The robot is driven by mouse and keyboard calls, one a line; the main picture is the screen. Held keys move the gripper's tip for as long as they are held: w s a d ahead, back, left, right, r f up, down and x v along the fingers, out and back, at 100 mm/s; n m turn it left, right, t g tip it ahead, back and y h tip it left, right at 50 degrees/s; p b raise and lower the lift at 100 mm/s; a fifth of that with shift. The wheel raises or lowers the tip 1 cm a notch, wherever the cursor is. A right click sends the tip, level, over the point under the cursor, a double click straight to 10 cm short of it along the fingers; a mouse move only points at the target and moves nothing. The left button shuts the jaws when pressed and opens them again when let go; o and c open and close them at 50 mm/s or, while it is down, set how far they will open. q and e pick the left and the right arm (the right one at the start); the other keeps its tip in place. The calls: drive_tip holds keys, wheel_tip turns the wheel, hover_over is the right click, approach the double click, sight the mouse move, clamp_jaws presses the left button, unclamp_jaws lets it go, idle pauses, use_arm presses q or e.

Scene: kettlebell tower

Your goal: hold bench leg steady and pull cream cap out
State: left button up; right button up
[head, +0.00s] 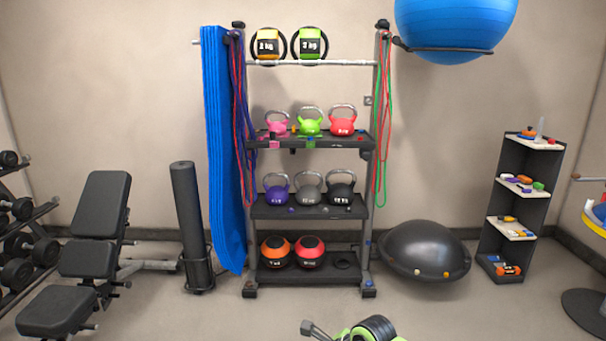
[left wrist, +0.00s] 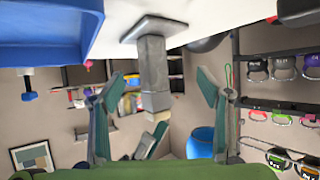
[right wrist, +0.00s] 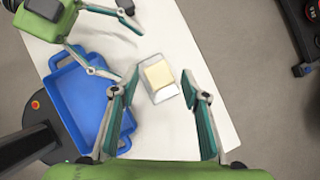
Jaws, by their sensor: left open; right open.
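The grey bench leg (left wrist: 153,70) stands on its square foot plate on the white tabletop (left wrist: 110,42), which shows inverted in the left wrist view. The cream cap (right wrist: 158,75) sits in the leg's end and faces the right wrist camera; it also shows in the left wrist view (left wrist: 157,117). My left gripper (left wrist: 160,76) is open, with the leg in view between its fingers and clear gaps on both sides. My right gripper (right wrist: 161,73) is open, with the cap framed between its fingertips, not touching it. The leg does not show in the head view.
A blue tray (right wrist: 62,82) lies on the table beside the leg. My left gripper (right wrist: 129,52) comes in close from the upper left in the right wrist view. A kettlebell rack (head: 354,228) stands by the wall. Table to the leg's right looks clear.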

use_arm(q)
drive_tip(key=shift+s+d+f, duration=0.2)
drive_tip(key=shift+s+f, duration=0.1)
drive_tip(key=shift+s, duration=0.1)
drive_tip(key=shift+d+f+g, duration=0.15)
drive_tip(key=shift+g, duration=0.25)
drive_tip(key=shift+x, duration=4.85)
drive_tip(key=c, duration=1.6)
drive_tip(key=shift+o, duration=0.2)
drive_tip(key=shift+s, duration=0.1)
